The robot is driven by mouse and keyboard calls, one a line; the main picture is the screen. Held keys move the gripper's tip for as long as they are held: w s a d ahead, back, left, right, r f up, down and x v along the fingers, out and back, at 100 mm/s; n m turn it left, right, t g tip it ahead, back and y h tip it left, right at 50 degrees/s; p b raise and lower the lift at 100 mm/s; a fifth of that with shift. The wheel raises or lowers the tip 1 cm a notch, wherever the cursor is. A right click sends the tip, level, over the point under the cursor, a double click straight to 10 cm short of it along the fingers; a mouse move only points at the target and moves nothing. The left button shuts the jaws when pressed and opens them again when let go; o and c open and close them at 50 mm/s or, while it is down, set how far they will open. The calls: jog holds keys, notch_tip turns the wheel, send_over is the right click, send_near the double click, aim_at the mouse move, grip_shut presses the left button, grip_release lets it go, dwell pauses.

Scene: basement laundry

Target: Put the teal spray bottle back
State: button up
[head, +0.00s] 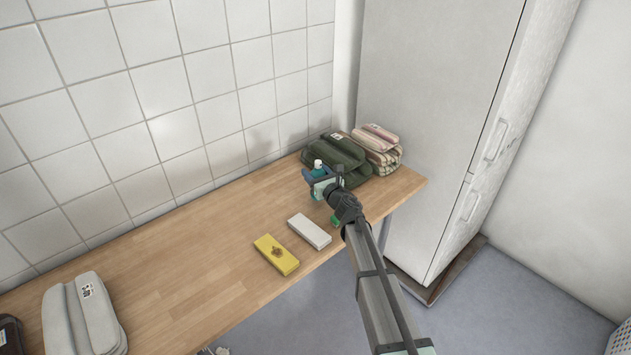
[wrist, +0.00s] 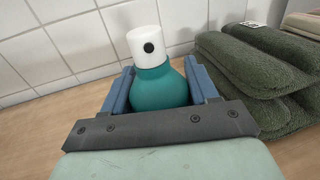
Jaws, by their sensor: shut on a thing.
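The teal spray bottle (wrist: 160,88) stands upright between the blue fingers of my gripper (wrist: 155,92) in the wrist view. Its white cap (wrist: 142,46) with a black dot rises above the fingers. In the head view the bottle's white cap (head: 318,163) shows at my gripper (head: 318,178), over the far right part of the wooden counter (head: 170,255). The gripper is shut on the bottle. The bottle's base is hidden, so I cannot tell if it touches the counter.
Dark green folded towels (head: 340,152) lie close to the right of the bottle, with striped towels (head: 377,145) beyond. A white block (head: 309,231), a yellow box (head: 276,254) and a partly hidden green item (head: 335,220) lie near the front edge. Grey towels (head: 85,315) lie left; mid-counter is clear.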

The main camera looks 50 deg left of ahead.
jog(key=shift+f, duration=1.6)
jog(key=shift+f, duration=0.15)
jog(key=o, duration=1.3)
jog(key=shift+r, duration=0.2)
jog(key=v, duration=1.2)
